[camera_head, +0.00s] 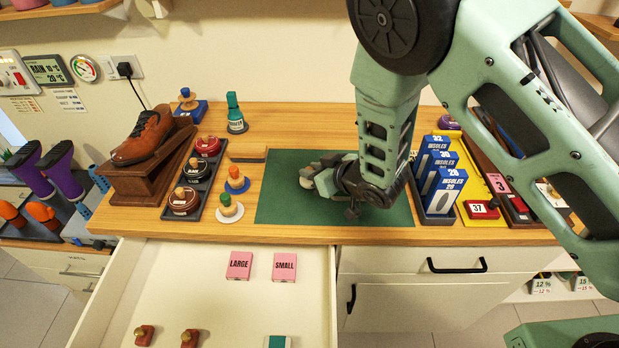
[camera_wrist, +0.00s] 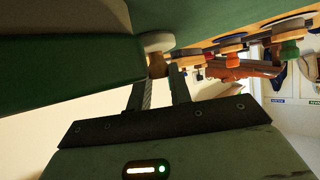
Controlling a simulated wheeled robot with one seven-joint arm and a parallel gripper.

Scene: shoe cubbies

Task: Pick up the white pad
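A white pad with a wooden knob shows just past my fingertips in the wrist view (camera_wrist: 158,42). In the head view a whitish piece (camera_head: 306,183), seemingly the same pad, shows at the left end of my gripper (camera_head: 316,178), low over the green mat (camera_head: 285,210). The knob appears between my two fingertips (camera_wrist: 160,70); whether they touch it I cannot tell. My gripper and wrist hide part of the pad. A round piece with a white base and green knob (camera_head: 230,208) stands left of the mat.
An orange-knobbed piece with a blue base (camera_head: 237,180) and a tray of round tins (camera_head: 184,201) stand left. A brown shoe (camera_head: 143,137) rests on a wooden stand. Blue insole boxes (camera_head: 444,190) stand right of the mat. An open drawer (camera_head: 210,290) lies below.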

